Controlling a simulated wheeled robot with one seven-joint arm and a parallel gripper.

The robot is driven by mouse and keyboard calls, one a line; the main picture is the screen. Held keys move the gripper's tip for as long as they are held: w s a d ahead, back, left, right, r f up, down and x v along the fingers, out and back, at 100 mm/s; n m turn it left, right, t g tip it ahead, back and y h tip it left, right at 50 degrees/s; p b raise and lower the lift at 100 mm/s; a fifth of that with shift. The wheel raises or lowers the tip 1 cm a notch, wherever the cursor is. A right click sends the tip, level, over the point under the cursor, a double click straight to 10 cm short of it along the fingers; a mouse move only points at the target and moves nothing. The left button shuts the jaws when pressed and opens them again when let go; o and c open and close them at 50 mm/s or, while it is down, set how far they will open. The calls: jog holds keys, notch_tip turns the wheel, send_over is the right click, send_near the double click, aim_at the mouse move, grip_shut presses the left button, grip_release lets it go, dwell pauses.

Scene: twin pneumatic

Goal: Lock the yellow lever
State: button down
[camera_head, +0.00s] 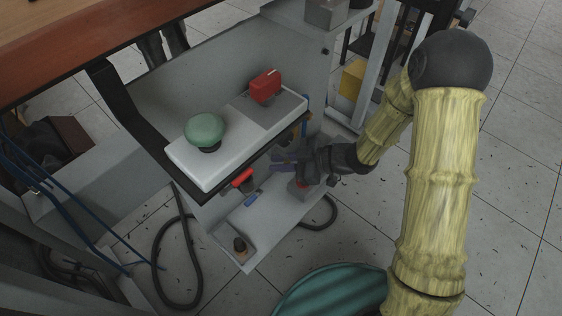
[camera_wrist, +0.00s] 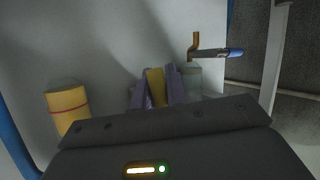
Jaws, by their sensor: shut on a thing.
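The yellow lever (camera_wrist: 156,86) shows in the wrist view as a narrow yellow piece between two purple fingers. My gripper (camera_wrist: 157,76) is shut on it, with the fingers on either side. In the head view my gripper (camera_head: 284,162) reaches left, just below the right part of the control box. The lever cannot be made out clearly there, and the box edge and my gripper hide much of that spot. How far the lever is turned cannot be told.
A white control box (camera_head: 190,163) carries a green mushroom button (camera_head: 205,130) and a red knob (camera_head: 265,85). A red handle (camera_head: 242,179) sits below it. In the wrist view a yellow cylinder (camera_wrist: 67,106) stands left, and a blue-tipped valve handle (camera_wrist: 216,53) right.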

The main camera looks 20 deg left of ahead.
jog(key=shift+r+p, duration=0.1)
jog(key=shift+p, duration=0.3)
jog(key=m+p, duration=0.1)
jog(key=p, duration=0.3)
jog(key=shift+s+a+g+y, duration=0.1)
jog(key=shift+s+g+y, duration=0.2)
jog(key=shift+g+y, duration=0.1)
jog(key=c, duration=1.4)
grip_release()
